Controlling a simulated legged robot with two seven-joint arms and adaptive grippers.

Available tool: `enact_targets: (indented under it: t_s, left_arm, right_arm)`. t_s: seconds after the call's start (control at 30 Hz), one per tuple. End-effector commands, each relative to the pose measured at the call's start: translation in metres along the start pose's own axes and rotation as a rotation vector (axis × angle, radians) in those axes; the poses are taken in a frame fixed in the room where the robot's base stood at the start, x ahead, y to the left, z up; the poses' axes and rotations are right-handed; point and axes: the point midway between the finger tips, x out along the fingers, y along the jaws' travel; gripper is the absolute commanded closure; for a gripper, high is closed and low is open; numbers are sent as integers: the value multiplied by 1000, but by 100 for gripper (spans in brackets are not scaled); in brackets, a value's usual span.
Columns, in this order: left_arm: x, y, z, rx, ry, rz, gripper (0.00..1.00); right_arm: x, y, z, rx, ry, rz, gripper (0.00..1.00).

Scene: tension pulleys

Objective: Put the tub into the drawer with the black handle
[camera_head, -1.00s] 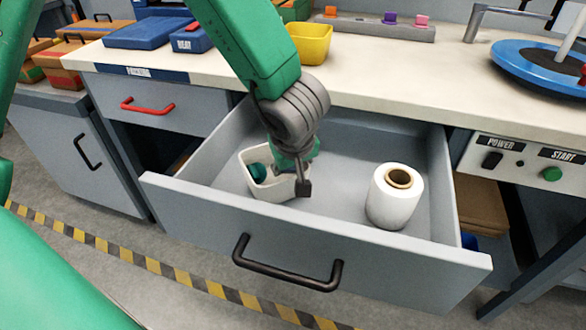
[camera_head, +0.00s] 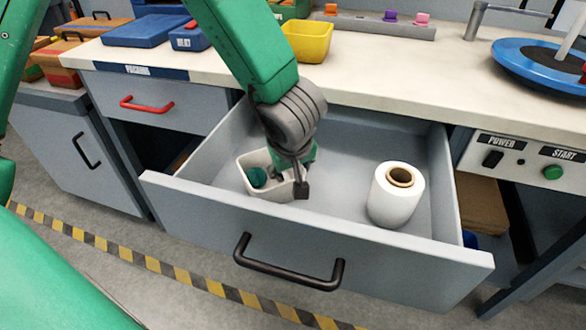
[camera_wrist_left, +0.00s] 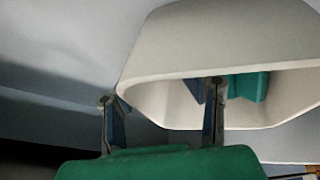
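The cream tub (camera_head: 262,186) stands inside the open drawer (camera_head: 300,225), toward its left side, with a green thing (camera_head: 257,176) in it. The drawer has a black handle (camera_head: 287,265) on its front. My left gripper (camera_head: 297,186) is down at the tub's right side. In the left wrist view the gripper (camera_wrist_left: 160,98) is open. One finger is outside the tub (camera_wrist_left: 150,98) and the other reaches over its opening, with the tub's wall between them and a wide gap. The tub's underside is hidden by the drawer front. My right gripper is not in view.
A white roll (camera_head: 396,195) stands in the drawer's right part. A closed drawer with a red handle (camera_head: 146,106) is at the left. The worktop above holds a yellow bin (camera_head: 307,42) and a blue disc (camera_head: 540,68). The drawer floor between tub and roll is clear.

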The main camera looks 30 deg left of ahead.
Motion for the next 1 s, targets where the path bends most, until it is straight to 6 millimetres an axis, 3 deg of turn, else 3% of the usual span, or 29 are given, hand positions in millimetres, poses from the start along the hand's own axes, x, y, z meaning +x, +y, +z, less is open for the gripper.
enact_targets:
  t_s: [0.1,0.4,0.6,0.77,1.0]
  left_arm:
    - [-14,3,-6,-2,2,3,61]
    - [-84,4,-6,2,3,2,61]
    - [-117,3,-5,1,1,2,61]
    - [-128,2,-4,0,1,-1,61]
    - [-129,2,-3,0,0,0,61]
  right_arm:
    - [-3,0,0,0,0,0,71]
    - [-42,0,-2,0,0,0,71]
    - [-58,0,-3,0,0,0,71]
    - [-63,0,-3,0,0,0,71]
    - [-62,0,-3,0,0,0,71]
